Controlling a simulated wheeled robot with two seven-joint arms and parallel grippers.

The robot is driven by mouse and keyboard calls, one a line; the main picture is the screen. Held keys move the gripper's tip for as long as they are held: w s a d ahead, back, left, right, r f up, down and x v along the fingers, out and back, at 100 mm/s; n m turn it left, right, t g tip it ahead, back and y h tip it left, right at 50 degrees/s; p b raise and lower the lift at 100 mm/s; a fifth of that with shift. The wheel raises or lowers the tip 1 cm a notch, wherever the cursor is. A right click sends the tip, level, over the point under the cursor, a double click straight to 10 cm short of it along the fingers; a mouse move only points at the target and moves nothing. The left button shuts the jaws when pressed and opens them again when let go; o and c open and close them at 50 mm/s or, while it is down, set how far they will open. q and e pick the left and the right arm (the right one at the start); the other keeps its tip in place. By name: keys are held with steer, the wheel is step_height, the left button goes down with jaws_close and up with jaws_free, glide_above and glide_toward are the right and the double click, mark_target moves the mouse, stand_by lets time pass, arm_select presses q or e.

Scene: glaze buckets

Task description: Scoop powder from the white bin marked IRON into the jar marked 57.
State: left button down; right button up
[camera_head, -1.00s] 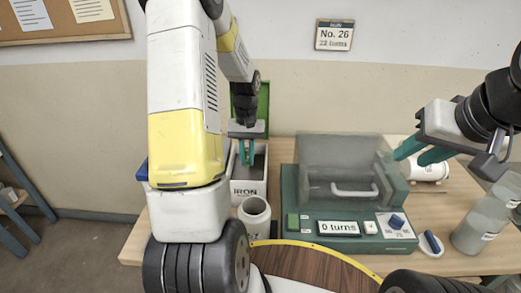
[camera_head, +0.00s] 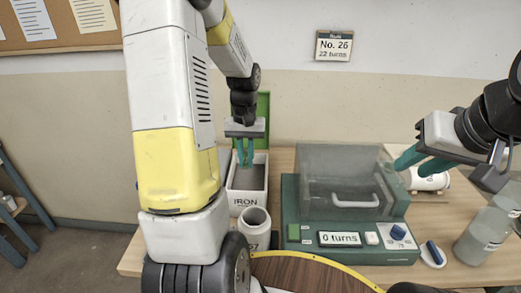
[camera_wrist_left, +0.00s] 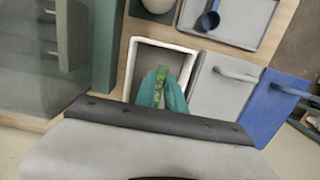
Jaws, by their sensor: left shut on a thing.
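The white bin marked IRON (camera_head: 246,202) stands left of the machine, with grey contents low inside. It also shows in the left wrist view (camera_wrist_left: 187,47). My left gripper (camera_head: 244,165) points down over its opening, shut on a slim bright green piece (camera_wrist_left: 159,86), seemingly a scoop handle. Its lower end is hidden. The white jar marked 57 (camera_head: 255,222) stands open just in front of the bin, its label partly cut off by my own body. My right gripper (camera_head: 418,166) is open and empty near the machine's right side.
A green machine (camera_head: 290,200) with a clear cover and "0 turns" display stands right of the bin. A green panel (camera_head: 263,108) rises behind the bin. Grey (camera_wrist_left: 220,88) and blue (camera_wrist_left: 268,112) lids and a blue scoop (camera_wrist_left: 208,20) on a tray (camera_wrist_left: 240,30) lie beside it.

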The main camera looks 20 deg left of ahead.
arm_select(q)
steer(key=shift+s+d+r+t, duration=0.2)
steer(key=shift+s+r+t, duration=0.15)
steer(key=shift+s+r, duration=0.3)
steer(key=shift+s+d+r+t, duration=0.2)
steer(key=shift+s+r+t, duration=0.2)
steer(key=shift+s, duration=0.4)
steer(key=shift+s, duration=0.1)
